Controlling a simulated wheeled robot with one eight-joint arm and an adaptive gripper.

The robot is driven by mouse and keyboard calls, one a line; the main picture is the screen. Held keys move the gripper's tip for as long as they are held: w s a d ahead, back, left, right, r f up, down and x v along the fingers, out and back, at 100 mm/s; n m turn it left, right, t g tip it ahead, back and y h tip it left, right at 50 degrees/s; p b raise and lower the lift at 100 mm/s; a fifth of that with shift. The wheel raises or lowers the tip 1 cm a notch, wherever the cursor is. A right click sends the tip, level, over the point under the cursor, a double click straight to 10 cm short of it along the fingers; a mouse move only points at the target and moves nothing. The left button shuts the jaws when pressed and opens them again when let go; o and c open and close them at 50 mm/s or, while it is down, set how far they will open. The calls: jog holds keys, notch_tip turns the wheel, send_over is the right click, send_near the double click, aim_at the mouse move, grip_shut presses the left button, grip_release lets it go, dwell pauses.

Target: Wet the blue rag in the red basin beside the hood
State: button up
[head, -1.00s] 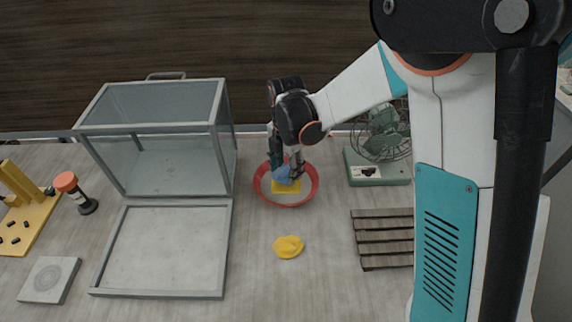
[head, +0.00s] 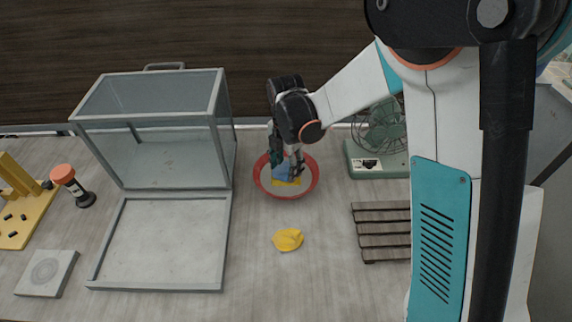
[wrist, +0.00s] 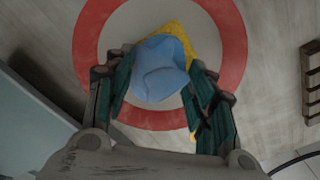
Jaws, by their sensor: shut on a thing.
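The blue rag (head: 284,170) is pinched between the fingertips of my gripper (head: 284,160), inside the outline of the red basin (head: 314,184). In the wrist view the rag (wrist: 160,72) is a bunched, pale blue lump between the two dark green fingers (wrist: 158,64), and the basin's red rim (wrist: 233,50) rings it. A yellow piece (head: 288,183) shows in the basin, just beside and partly under the rag. I cannot tell whether the rag touches the basin floor or any water. The glass hood (head: 155,155) stands left of the basin.
A grey-framed tray (head: 160,245) lies before the hood. A yellow cloth-like lump (head: 288,240) lies in front of the basin. A green fan (head: 380,150) and a dark slatted rack (head: 383,232) are to the right.

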aim_at(286, 166)
jog(key=shift+f+b, duration=0.55)
dwell(1.6)
jog(key=shift+r, duration=0.1)
jog(key=shift+r+p, duration=2.25)
jog(key=shift+r, duration=1.2)
